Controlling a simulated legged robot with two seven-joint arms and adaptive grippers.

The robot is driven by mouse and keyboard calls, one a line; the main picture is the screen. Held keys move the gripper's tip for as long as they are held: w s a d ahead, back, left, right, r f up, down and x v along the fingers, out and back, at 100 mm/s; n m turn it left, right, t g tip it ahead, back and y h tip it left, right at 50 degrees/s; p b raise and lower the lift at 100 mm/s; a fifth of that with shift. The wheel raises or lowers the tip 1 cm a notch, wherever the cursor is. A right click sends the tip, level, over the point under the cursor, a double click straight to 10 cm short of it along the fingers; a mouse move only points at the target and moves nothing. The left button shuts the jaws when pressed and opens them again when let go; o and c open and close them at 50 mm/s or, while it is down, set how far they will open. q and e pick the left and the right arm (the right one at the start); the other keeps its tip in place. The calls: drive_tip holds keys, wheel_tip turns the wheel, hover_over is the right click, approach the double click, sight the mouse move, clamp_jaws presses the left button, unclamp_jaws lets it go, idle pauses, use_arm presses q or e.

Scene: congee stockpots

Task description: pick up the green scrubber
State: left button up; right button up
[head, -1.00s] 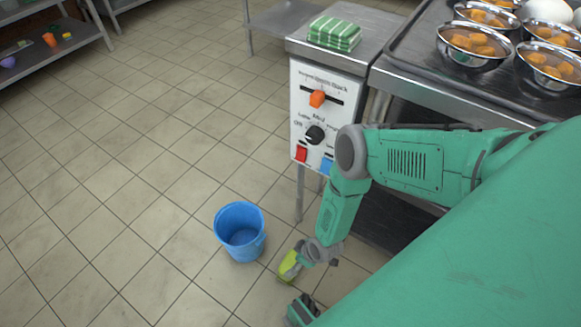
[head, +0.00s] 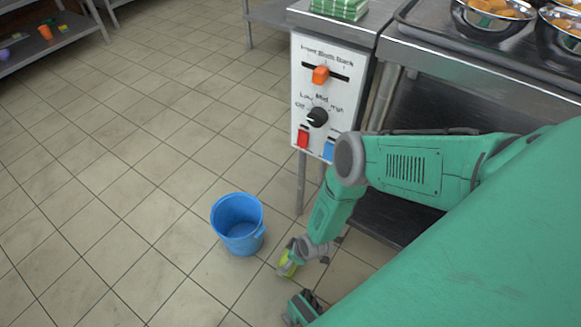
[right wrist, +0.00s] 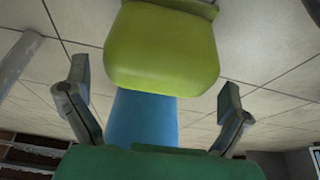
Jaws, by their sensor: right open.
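The green scrubber (head: 287,269) is a small lime-green block low in the head view, on the floor to the lower right of the blue bucket. My left gripper is not in view.
The blue bucket (head: 238,224) stands on the tiled floor close by. A white control panel (head: 325,95) and a metal counter (head: 490,55) with bowls (head: 487,17) are above right. The floor at left is clear.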

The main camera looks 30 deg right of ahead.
drive_tip(key=c, duration=1)
wheel_tip(320, 180, up, 10)
drive_tip(key=p, duration=0.5)
drive_tip(key=shift+p, duration=0.35)
